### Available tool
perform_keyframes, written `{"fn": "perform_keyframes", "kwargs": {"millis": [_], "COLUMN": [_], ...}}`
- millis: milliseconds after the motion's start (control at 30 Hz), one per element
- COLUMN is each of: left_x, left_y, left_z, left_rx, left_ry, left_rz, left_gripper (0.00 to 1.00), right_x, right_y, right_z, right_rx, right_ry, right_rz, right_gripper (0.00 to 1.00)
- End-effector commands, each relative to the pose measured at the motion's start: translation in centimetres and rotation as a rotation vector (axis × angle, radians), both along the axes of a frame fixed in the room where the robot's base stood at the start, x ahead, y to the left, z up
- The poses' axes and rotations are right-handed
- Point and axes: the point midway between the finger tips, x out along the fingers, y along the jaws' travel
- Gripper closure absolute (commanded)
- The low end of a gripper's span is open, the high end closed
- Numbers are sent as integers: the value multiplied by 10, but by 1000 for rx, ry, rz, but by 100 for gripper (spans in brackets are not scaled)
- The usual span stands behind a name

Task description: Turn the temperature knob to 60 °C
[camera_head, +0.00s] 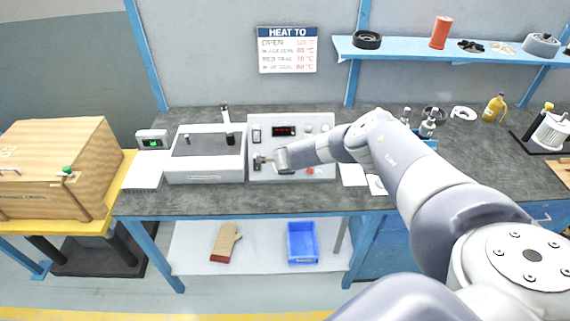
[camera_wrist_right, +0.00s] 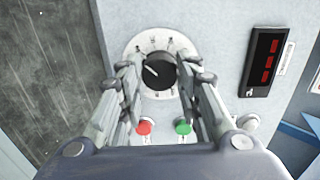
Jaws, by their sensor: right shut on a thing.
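The temperature knob (camera_wrist_right: 158,71) is black and round with a white pointer line, on a pale dial with marks around it, in the right wrist view. The pointer is aimed toward the upper left of that picture. My right gripper (camera_wrist_right: 155,75) has its two fingers on either side of the knob and is shut on it. In the head view my right gripper (camera_head: 264,162) is at the lower left of the grey control panel (camera_head: 318,130) and hides the knob. A red digital display (camera_head: 284,131) is lit on the panel; its digits are too small to read. My left gripper does not show.
A red button (camera_wrist_right: 144,127) and a green button (camera_wrist_right: 183,127) sit beside the knob. A grey box with a dark top (camera_head: 207,170) stands left of the panel. A "HEAT TO" sign (camera_head: 287,50) hangs above. A wooden crate (camera_head: 60,160) is at far left.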

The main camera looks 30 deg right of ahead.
Motion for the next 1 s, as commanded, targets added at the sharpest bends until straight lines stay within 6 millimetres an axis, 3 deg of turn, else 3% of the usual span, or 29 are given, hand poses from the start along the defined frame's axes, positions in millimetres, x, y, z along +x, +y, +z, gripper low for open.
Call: {"fn": "perform_keyframes", "kwargs": {"millis": [433, 467, 533, 1000], "left_x": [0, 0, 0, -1], "left_y": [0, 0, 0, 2], "left_z": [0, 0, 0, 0], "left_rx": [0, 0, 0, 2], "left_ry": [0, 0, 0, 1], "left_rz": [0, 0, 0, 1], "left_gripper": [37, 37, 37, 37], "right_x": [-1, -1, -1, -2], "right_y": [-1, -1, -1, 1], "right_z": [-1, -1, -1, 3], "right_rx": [-7, -7, -7, -4], "right_ry": [5, 5, 5, 4], "right_rz": [5, 5, 5, 5], "right_gripper": [92, 64, 48, 48]}}
